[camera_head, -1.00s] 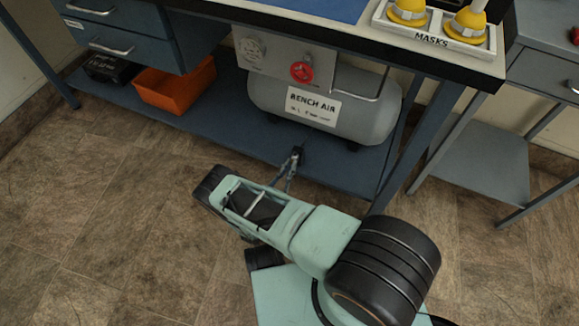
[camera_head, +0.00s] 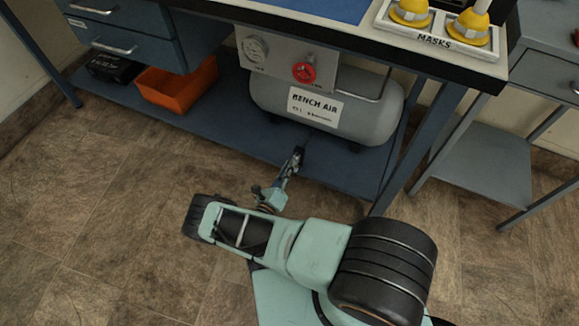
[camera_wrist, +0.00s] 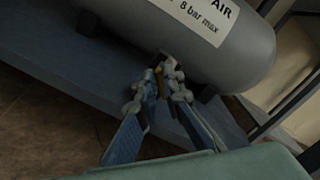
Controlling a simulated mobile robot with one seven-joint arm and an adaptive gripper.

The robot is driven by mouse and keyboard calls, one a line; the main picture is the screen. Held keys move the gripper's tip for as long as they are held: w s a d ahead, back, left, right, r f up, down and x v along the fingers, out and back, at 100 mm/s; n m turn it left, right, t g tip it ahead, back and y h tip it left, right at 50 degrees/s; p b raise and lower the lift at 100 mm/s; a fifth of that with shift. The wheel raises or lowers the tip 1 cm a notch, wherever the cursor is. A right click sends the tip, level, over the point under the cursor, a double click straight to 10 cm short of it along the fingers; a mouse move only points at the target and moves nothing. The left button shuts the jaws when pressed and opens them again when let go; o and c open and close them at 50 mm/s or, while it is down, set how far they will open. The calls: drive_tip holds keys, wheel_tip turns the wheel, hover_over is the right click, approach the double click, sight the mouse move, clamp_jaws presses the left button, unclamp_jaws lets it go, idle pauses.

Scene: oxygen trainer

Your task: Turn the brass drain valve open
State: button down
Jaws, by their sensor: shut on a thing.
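The brass drain valve (camera_wrist: 159,76) shows as a small yellowish sliver under the grey tank, between my fingertips in the wrist view. The fingers hide most of it, so its handle angle cannot be read. My gripper (camera_wrist: 168,74) is shut on it, fingers pointing up toward the tank's underside. In the head view my gripper (camera_head: 298,153) reaches in over the lower shelf just below the tank, and the valve cannot be made out there. The grey tank (camera_head: 375,108) bears a white "BENCH AIR" label.
A panel with a gauge and red knob (camera_head: 303,72) sits above the tank. The blue lower shelf (camera_head: 345,168) lies beneath it. A table leg (camera_head: 412,150) stands to the right, and an orange bin (camera_head: 178,88) to the left. The floor in front is open.

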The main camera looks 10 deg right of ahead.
drive_tip(key=shift+w+a+f+n, duration=0.1)
drive_tip(key=shift+f+n, duration=0.1)
drive_tip(key=shift+n, duration=1.9)
drive_tip(key=shift+w+f+n, duration=0.1)
drive_tip(key=shift+f+n, duration=0.05)
drive_tip(key=shift+n, duration=1.95)
drive_tip(key=c, duration=2.1)
unclamp_jaws()
